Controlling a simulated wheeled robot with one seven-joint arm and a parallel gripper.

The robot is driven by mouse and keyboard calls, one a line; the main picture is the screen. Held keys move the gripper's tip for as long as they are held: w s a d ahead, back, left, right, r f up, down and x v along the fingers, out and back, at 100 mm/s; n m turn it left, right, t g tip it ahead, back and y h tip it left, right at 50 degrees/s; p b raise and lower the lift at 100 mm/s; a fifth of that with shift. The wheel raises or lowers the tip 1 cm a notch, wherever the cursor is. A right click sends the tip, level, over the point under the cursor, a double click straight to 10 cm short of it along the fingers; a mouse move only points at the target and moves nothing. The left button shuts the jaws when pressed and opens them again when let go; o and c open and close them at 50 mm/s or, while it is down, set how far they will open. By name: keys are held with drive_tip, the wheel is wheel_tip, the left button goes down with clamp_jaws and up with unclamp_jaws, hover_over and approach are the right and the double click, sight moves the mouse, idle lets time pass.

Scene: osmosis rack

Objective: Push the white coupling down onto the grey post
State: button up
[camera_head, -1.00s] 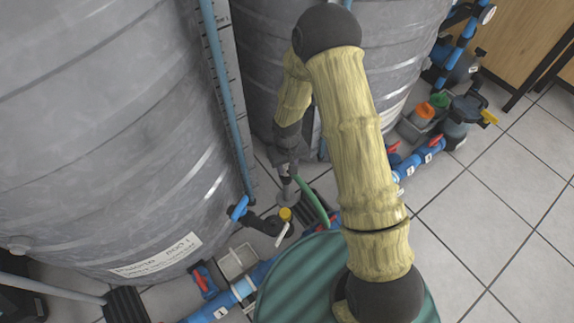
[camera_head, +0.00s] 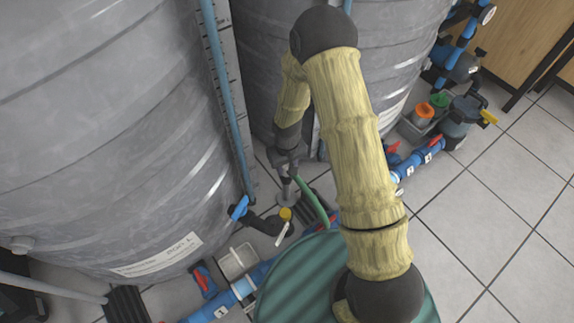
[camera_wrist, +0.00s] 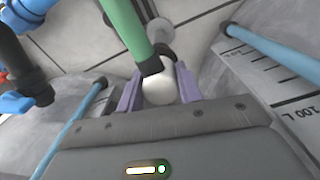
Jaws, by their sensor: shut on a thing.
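The white coupling (camera_wrist: 158,88) sits between the two purple fingers of my gripper (camera_wrist: 157,82) in the wrist view, and my gripper is shut on it. A green hose (camera_wrist: 122,27) with a dark collar runs up from the coupling. A pale rounded piece (camera_wrist: 160,30), perhaps the grey post, shows just beyond the coupling. In the head view my gripper (camera_head: 286,166) is low between the two tanks, above a grey post-like piece (camera_head: 288,197). The coupling is too small to make out there, and whether it touches the post cannot be told.
Large grey tanks (camera_head: 110,130) stand close on the left and behind. A blue pipe (camera_head: 228,100) runs down the nearer tank. A yellow-capped valve (camera_head: 285,214) and a blue valve handle (camera_head: 238,208) are close by. Tiled floor (camera_head: 470,220) on the right is clear.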

drive_tip(key=shift+f, duration=0.15)
drive_tip(key=o, duration=1)
wheel_tip(320, 180, up, 17)
drive_tip(key=p, duration=0.9)
drive_tip(key=shift+r, duration=0.2)
drive_tip(key=shift+w, duration=0.1)
